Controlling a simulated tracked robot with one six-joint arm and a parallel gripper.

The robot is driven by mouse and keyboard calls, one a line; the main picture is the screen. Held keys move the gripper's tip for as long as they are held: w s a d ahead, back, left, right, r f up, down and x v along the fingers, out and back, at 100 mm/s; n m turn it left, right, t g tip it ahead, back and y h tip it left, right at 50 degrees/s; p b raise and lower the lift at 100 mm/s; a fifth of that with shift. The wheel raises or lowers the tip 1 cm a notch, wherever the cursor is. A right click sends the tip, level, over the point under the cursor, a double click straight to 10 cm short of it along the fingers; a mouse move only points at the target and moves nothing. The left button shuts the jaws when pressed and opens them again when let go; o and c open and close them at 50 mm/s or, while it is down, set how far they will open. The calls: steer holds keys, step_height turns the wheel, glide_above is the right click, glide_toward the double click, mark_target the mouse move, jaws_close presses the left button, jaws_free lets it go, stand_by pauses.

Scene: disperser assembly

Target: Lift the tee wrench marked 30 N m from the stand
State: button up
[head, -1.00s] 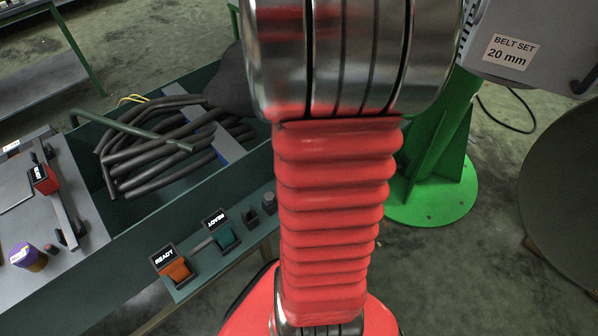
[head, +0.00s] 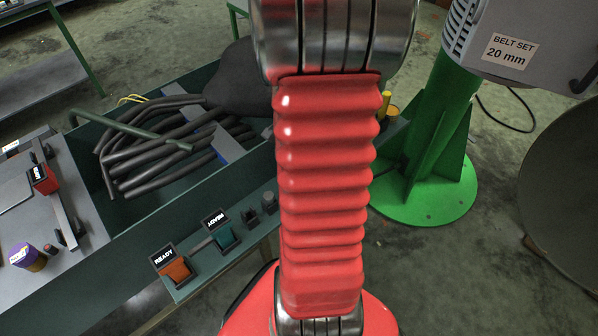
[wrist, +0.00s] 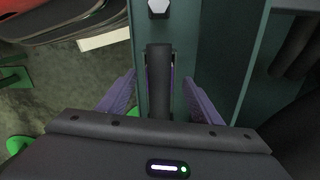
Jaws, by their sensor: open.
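In the wrist view my gripper (wrist: 159,80) is open, with one purple finger on each side of a dark upright bar or handle (wrist: 160,65). The fingers look apart from it. This dark piece stands over a green metal strip, with a little purple showing beside it. I cannot tell if it is the tee wrench, and no 30 N m mark can be read. In the head view my gripper is out of sight and my red arm covers the middle. A small yellow piece (head: 385,101) shows just right of my arm.
A green bench trough (head: 95,185) holds several dark hoses (head: 160,150). A white hexagon (wrist: 159,7) lies on the strip.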

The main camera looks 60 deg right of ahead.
steer(key=shift+f, duration=1.55)
steer(key=shift+c, duration=0.6)
jaws_close()
steer(key=shift+r, duration=0.1)
steer(key=shift+r, duration=4.95)
